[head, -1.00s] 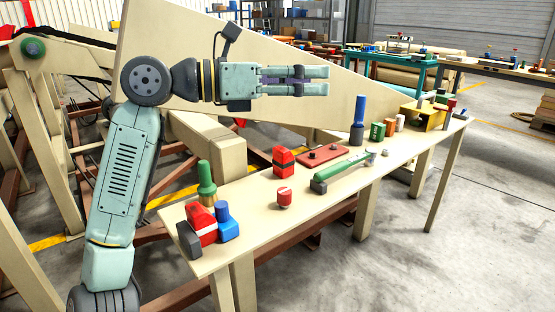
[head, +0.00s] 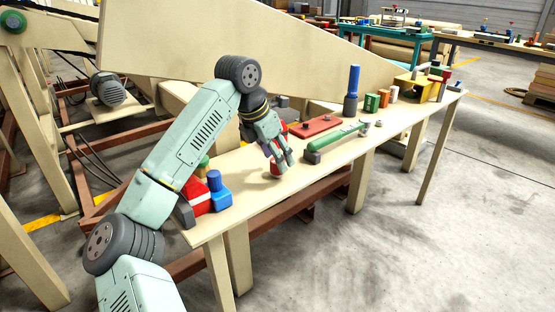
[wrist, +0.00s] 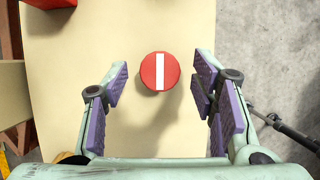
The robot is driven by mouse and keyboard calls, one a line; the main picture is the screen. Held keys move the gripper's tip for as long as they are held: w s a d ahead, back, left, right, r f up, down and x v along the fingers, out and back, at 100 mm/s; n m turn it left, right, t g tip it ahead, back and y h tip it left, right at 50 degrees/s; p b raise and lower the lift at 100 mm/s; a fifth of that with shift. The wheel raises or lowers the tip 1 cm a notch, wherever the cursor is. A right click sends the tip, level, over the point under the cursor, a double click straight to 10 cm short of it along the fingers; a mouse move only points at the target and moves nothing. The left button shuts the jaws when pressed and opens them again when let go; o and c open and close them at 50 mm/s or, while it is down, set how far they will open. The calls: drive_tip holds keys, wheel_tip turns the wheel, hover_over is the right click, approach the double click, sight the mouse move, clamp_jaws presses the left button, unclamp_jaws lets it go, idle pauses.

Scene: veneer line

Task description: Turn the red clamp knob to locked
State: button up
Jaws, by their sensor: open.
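The red clamp knob (wrist: 151,72) shows in the wrist view as a round red disc with a white stripe across its top. The stripe runs nearly straight up and down in that picture. In the head view the knob (head: 275,169) stands on the near part of the table, partly hidden by my gripper (head: 282,165). My gripper is open and points down at the table. In the wrist view its purple-padded fingers (wrist: 160,108) are spread to both sides of the knob, with clear gaps. The knob lies a little beyond the middle between the fingers. I see no contact.
The wooden table (head: 250,200) holds a red and blue fixture (head: 205,196) at its left end. A red plate (head: 315,126), a green-handled tool (head: 338,136) and a tall blue-handled piece (head: 353,85) stand farther right. Table surface around the knob is clear.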

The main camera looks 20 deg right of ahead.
drive_tip(key=shift+x, duration=1.05)
drive_tip(key=c, duration=1.1)
drive_tip(key=shift+c, duration=0.2)
